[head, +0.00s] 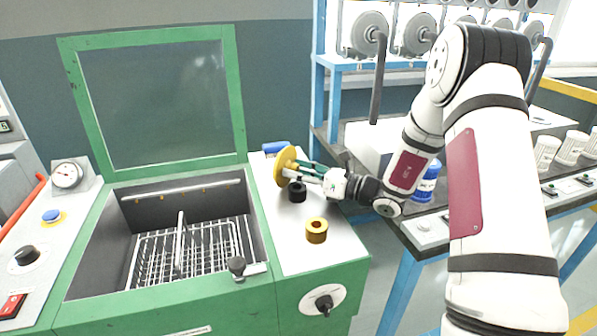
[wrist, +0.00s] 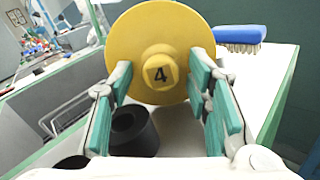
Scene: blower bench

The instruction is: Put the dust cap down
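The dust cap is a yellow disc (head: 284,166) with a small hub marked 4. In the wrist view the yellow disc (wrist: 135,40) faces the camera, with its hub between the green finger pads. My gripper (head: 301,171) is shut on the dust cap by that hub. It holds the cap upright on edge above the white top beside the green machine's basin. A black ring (head: 297,193) stands on the white top below the gripper. The same black ring (wrist: 134,131) shows under the fingers in the wrist view. Whether the cap touches anything below is hard to tell.
A brass ring (head: 316,231) stands nearer on the white top (head: 288,256). A blue brush (head: 275,147) lies behind the cap and also shows in the wrist view (wrist: 239,36). Left is the open basin with a wire basket (head: 200,250) and raised green-framed lid (head: 152,98).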

